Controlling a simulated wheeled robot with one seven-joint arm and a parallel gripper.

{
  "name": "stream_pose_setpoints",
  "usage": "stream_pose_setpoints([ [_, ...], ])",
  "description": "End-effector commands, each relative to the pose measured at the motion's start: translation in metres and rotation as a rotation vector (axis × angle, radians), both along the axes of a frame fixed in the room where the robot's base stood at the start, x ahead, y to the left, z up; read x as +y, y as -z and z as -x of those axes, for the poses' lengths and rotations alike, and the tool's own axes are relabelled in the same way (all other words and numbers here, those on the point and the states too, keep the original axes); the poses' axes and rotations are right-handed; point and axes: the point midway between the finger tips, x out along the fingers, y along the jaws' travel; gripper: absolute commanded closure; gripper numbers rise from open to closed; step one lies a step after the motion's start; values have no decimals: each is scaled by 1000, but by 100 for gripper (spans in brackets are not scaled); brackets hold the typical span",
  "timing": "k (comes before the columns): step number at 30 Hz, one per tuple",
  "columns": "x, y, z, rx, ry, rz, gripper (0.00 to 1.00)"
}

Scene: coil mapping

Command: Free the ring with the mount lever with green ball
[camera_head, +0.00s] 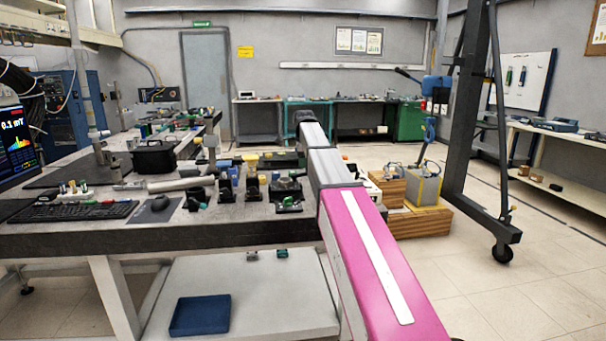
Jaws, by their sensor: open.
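A dark mount (287,191) with small parts stands near the front right of the workbench, just left of my arm. More small dark mounts (252,188) stand in a row to its left. I cannot make out a ring, or which lever bears a green ball, at this size. My arm reaches forward from the lower right, pink then grey, to a dark joint above the bench's right end. My gripper does not show; its opening and contact cannot be seen.
Wooden crates (420,222) and a wheeled hoist frame (477,130) stand right of my arm. A blue bin (200,315) lies on the lower shelf. Floor at lower right is clear.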

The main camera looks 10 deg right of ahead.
Motion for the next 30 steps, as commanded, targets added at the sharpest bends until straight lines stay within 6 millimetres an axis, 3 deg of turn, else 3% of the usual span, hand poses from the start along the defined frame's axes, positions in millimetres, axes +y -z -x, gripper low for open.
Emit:
stream_pose_setpoints([
  [4, 0, 27, -5, 2, 0, 0, 58],
  [10, -1, 50, -10, 0, -1, 0, 58],
  [23, -1, 59, -11, 0, -1, 0, 58],
  [27, -1, 59, -11, 0, -1, 0, 100],
  [30, -1, 59, -11, 0, -1, 0, 100],
])
